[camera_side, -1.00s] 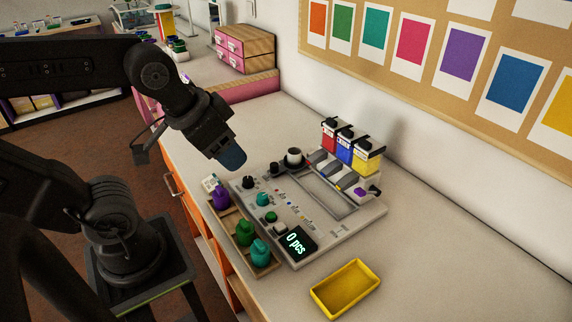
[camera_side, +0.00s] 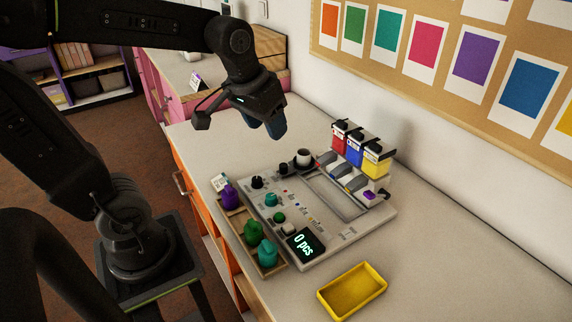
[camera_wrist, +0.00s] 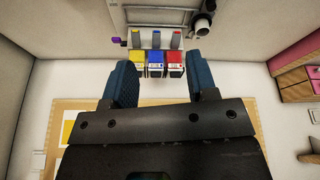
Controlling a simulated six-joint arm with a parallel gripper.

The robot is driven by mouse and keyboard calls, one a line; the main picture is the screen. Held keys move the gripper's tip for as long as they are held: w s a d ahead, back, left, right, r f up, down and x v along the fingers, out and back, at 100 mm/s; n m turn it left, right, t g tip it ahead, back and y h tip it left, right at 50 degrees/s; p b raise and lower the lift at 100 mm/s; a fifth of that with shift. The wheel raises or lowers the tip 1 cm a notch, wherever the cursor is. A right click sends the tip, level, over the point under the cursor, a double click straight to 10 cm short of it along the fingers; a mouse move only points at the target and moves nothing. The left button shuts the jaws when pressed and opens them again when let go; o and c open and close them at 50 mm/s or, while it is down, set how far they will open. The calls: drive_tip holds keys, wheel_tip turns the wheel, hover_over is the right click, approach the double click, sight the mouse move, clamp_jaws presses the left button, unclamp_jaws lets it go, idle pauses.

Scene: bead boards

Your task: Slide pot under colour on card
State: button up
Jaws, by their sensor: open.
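Red (camera_side: 338,134), blue (camera_side: 354,149) and yellow (camera_side: 375,163) hoppers stand along the machine's wall side, above grey chutes. My gripper (camera_side: 266,128) is open and empty, in the air behind and above the cup. In the wrist view its blue fingers (camera_wrist: 164,82) are apart.
A wooden tray (camera_side: 281,267) holds purple (camera_side: 230,197), green (camera_side: 253,233) and teal (camera_side: 267,254) bottles. A yellow tray (camera_side: 352,291) lies in front. The display (camera_side: 304,242) reads 0 pcs. The wall rises close behind the hoppers; the right counter is clear.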

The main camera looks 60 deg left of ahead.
drive_tip(key=w+a+f+n+g, duration=0.2)
drive_tip(key=w+a+f+n, duration=0.15)
drive_tip(key=w+a, duration=0.4)
drive_tip(key=n+g, duration=0.2)
drive_tip(key=n, duration=0.1)
hover_over(284, 165)
wheel_tip(284, 165, down, 9)
drive_tip(key=shift+m+h, duration=0.25)
drive_tip(key=shift+h, duration=0.05)
wheel_tip(284, 165, down, 14)
drive_tip(key=shift+a+r, duration=0.1)
drive_tip(key=shift+r, duration=0.15)
drive_tip(key=shift+c, duration=0.4)
clamp_jaws()
